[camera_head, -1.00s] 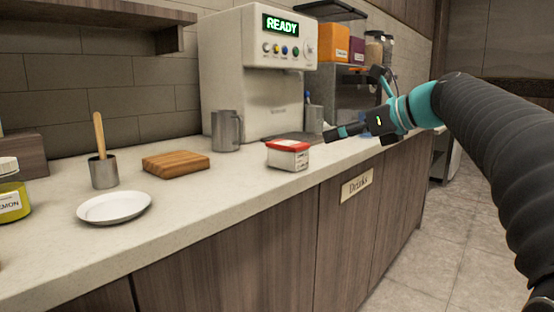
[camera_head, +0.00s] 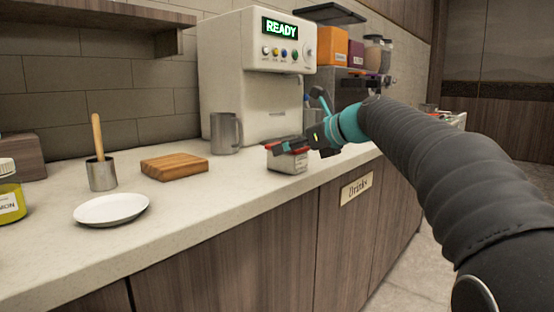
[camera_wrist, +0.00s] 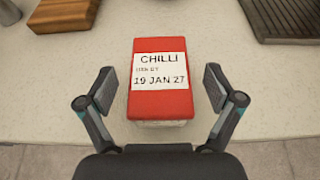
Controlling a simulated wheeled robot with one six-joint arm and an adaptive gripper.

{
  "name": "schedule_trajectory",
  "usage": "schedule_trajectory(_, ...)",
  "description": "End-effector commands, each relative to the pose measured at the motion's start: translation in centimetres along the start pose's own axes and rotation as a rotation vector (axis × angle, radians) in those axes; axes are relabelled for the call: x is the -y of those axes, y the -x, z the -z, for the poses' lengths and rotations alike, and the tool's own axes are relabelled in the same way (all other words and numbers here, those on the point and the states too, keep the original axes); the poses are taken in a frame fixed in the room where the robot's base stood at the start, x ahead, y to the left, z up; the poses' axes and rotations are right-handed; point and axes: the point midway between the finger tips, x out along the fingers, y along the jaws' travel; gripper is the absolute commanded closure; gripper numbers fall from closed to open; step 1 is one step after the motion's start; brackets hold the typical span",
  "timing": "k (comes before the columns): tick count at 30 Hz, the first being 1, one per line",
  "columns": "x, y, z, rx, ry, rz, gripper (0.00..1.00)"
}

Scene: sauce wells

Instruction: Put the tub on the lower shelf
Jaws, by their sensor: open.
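The tub (camera_head: 287,161) is a small white container with a red lid, standing on the counter in front of the drinks machine. In the wrist view the red lid (camera_wrist: 160,105) carries a white label reading "CHILLI" and "19 JAN 27". My gripper (camera_wrist: 158,92) is open, with one finger on each side of the tub and a gap on both sides. In the head view my gripper (camera_head: 292,146) is at the tub and covers part of its lid. A shelf (camera_head: 100,14) is on the wall at the upper left; no second shelf is clear there.
A grey metal mug (camera_head: 225,133) and the white machine (camera_head: 262,110) stand behind the tub. A wooden block (camera_head: 174,166), a white plate (camera_head: 111,209) and a metal cup (camera_head: 102,175) with a wooden handle are to the left. The counter's front strip (camera_head: 215,205) is clear.

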Motion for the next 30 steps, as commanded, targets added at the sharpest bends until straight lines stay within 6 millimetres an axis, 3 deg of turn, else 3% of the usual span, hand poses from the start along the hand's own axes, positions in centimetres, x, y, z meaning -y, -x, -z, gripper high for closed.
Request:
schedule_trajectory(3, -0.01, -1.40, 0.07, 0.000, -0.001, -0.001, 0.08)
schedule_trajectory(10, 0.10, -1.53, 0.06, 0.000, -0.001, 0.002, 0.08)
schedule_trajectory(11, 0.10, -1.53, 0.06, 0.000, -0.001, 0.002, 0.13)
schedule_trajectory(19, 0.06, -1.56, 0.07, -0.001, -0.001, 0.001, 0.81)
schedule_trajectory(21, 0.04, -1.53, 0.00, 0.001, 0.000, 0.001, 0.90)
schedule_trajectory(30, 0.04, -1.42, -0.30, 0.000, 0.000, 0.001, 0.91)
